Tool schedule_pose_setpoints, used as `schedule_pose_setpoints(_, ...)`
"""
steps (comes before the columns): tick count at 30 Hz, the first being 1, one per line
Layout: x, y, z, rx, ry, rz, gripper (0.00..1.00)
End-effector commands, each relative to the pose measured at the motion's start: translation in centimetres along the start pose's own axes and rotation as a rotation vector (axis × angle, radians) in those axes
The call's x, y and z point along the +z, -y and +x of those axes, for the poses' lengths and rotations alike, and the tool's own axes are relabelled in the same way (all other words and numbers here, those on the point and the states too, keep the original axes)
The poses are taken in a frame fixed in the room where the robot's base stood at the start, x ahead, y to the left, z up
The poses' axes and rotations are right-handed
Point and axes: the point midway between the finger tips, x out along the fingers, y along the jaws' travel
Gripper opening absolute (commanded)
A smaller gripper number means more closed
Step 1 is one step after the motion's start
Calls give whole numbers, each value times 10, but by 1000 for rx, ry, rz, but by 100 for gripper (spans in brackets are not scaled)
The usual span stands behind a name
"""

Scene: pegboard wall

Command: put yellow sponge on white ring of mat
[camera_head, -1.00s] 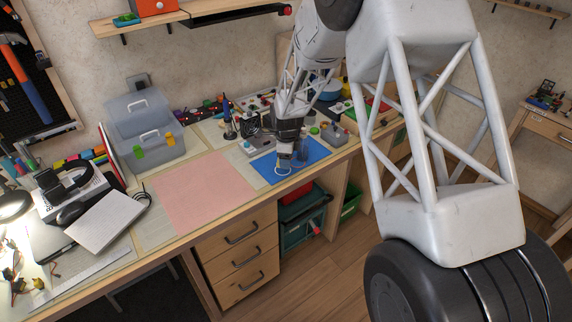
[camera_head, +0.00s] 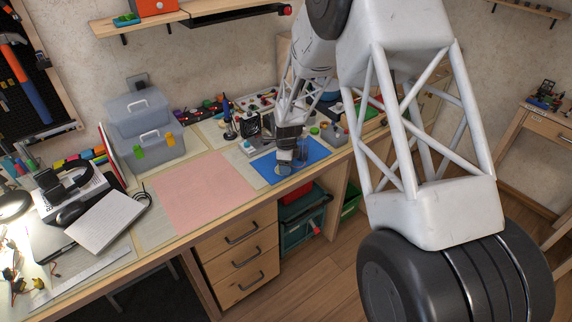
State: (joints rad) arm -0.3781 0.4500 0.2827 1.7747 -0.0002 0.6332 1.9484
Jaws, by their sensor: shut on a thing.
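The blue mat (camera_head: 312,153) lies on the workbench, right of the pink sheet. My gripper (camera_head: 285,170) points down over the mat's left-middle part, low and close to its surface. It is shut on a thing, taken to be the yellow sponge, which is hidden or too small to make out. The white ring is mostly covered by my gripper. Whether the held thing touches the mat cannot be told.
A pink sheet (camera_head: 204,190) lies flat and clear left of the mat. A grey translucent box (camera_head: 147,128) stands behind it. Small tools and parts crowd the bench's back. A green crate (camera_head: 303,207) sits below the bench's front edge.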

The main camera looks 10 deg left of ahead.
Motion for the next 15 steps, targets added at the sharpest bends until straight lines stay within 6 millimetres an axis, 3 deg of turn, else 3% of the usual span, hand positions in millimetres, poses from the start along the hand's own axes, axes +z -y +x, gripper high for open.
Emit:
schedule_pose_setpoints(12, 0, 0, 3, -1, 0, 0, 36)
schedule_pose_setpoints(13, 0, 0, 3, -1, 0, 0, 61)
schedule_pose_setpoints(15, 0, 0, 3, -1, 0, 0, 72)
